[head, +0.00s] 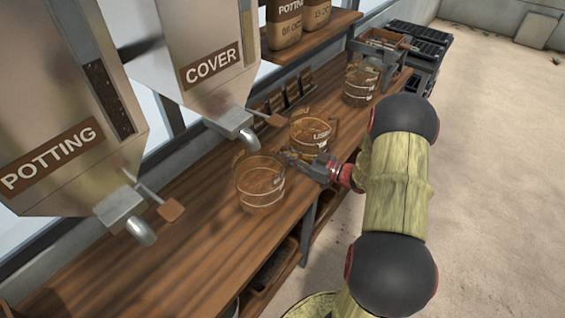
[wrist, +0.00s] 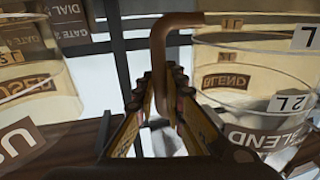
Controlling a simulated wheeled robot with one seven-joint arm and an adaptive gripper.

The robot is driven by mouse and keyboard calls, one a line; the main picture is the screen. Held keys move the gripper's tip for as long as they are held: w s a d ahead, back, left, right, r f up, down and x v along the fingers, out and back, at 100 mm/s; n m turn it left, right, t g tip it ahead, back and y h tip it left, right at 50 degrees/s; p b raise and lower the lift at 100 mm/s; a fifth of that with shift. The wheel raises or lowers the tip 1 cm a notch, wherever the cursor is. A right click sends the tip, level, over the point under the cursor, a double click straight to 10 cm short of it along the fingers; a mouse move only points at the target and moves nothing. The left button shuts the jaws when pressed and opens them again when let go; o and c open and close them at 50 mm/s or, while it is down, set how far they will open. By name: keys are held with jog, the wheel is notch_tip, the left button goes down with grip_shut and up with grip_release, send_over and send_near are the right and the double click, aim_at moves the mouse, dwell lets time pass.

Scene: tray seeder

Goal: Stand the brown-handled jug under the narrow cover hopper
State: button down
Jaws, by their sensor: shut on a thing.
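My gripper (head: 291,156) reaches over the bench from the right, with its tips between two clear jugs. In the wrist view the fingers (wrist: 160,100) are shut on an upright brown handle (wrist: 160,60). Its top bends right towards a clear jug marked BLEND (wrist: 250,65). Another clear jug, marked USED (wrist: 40,100), is at the left. In the head view, a nearer jug (head: 259,190) stands below and near the COVER hopper's spout (head: 248,138), and a farther jug (head: 311,136) stands beyond my fingers. I cannot tell there which one is held. The COVER hopper (head: 205,50) hangs above.
The POTTING hopper (head: 65,120) hangs nearer, at the left, with a spout and lever. A third clear jug (head: 360,86) stands farther along the bench (head: 165,235). Small packets (head: 285,100) line the back. Bare bench lies at the near left. Black crates (head: 425,40) stand beyond.

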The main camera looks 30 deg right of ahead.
jog(key=shift+w+f+b, duration=0.1)
jog(key=shift+f+b, duration=0.75)
jog(key=shift+f, duration=1)
jog(key=c, duration=2)
grip_release()
jog(key=shift+f, duration=0.1)
jog(key=shift+o, duration=0.6)
jog(key=shift+r, duration=0.25)
jog(key=p+v, duration=0.3)
jog(key=v, duration=0.9)
jog(key=shift+f, duration=0.15)
